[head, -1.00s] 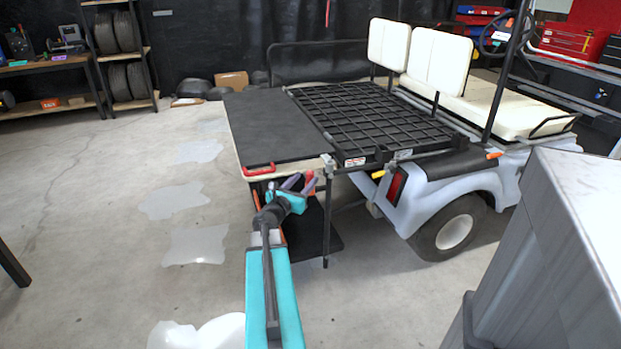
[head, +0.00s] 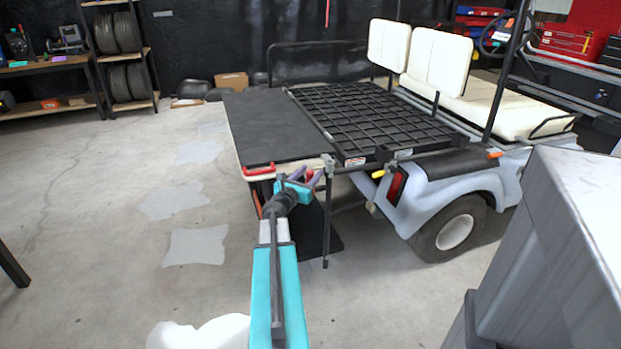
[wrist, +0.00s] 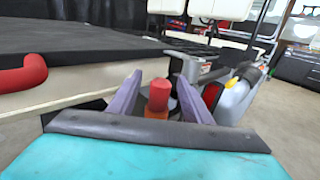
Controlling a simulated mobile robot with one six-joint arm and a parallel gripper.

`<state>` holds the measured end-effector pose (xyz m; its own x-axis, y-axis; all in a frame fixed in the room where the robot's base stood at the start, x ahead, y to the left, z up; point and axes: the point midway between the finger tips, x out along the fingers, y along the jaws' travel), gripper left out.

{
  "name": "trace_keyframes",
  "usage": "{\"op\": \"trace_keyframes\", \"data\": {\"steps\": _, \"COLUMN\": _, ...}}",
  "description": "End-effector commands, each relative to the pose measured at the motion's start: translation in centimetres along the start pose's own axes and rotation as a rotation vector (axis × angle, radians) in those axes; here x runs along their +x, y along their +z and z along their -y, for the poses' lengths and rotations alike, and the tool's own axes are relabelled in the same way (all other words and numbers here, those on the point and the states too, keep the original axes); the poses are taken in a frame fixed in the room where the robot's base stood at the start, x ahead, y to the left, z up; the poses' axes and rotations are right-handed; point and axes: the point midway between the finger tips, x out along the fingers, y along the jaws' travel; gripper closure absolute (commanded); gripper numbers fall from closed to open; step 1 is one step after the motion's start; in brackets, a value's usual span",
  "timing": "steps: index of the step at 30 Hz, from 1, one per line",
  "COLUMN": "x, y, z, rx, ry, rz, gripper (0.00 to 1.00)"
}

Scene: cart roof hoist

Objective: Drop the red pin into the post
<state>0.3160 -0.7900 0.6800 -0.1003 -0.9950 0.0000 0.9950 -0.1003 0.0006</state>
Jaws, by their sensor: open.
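The red pin (wrist: 158,95) stands upright between the two purple fingers of my gripper (wrist: 158,88) in the wrist view, with a gap on each side. An orange part shows just below the pin. In the head view, my gripper (head: 308,178) is open at the near corner of the dark deck, with a bit of red between its fingers. A dark upright post (head: 328,220) stands just right of my gripper, at that corner. Its top is partly crowded by clamps, and I cannot tell whether the pin is in it.
A red handle (head: 258,170) sits on the near edge of the dark deck (head: 270,125); it also shows in the wrist view (wrist: 22,78). The cart's black roof rack (head: 365,115) lies to the right. A grey cabinet (head: 575,240) stands near right. The floor at left is clear.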

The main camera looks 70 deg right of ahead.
Motion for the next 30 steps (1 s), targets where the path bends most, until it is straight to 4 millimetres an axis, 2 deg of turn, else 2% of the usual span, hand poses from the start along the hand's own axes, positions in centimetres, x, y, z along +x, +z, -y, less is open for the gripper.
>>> {"op": "trace_keyframes", "data": {"steps": 13, "x": -0.04, "y": 0.0, "z": 0.0, "rx": 0.0, "ry": 0.0, "rz": 0.0, "gripper": 0.55}}
{"op": "trace_keyframes", "data": {"steps": 14, "x": -0.05, "y": 0.0, "z": 0.0, "rx": 0.0, "ry": 0.0, "rz": 0.0, "gripper": 0.57}}
{"op": "trace_keyframes", "data": {"steps": 21, "x": -0.05, "y": -0.01, "z": -0.02, "rx": 0.0, "ry": 0.0, "rz": 0.0, "gripper": 0.97}}
{"op": "trace_keyframes", "data": {"steps": 22, "x": -0.05, "y": -0.01, "z": -0.02, "rx": 0.0, "ry": 0.0, "rz": 0.0, "gripper": 1.0}}
{"op": "trace_keyframes", "data": {"steps": 30, "x": -0.07, "y": 0.09, "z": -0.03, "rx": 0.0, "ry": 0.0, "rz": 0.0, "gripper": 1.0}}
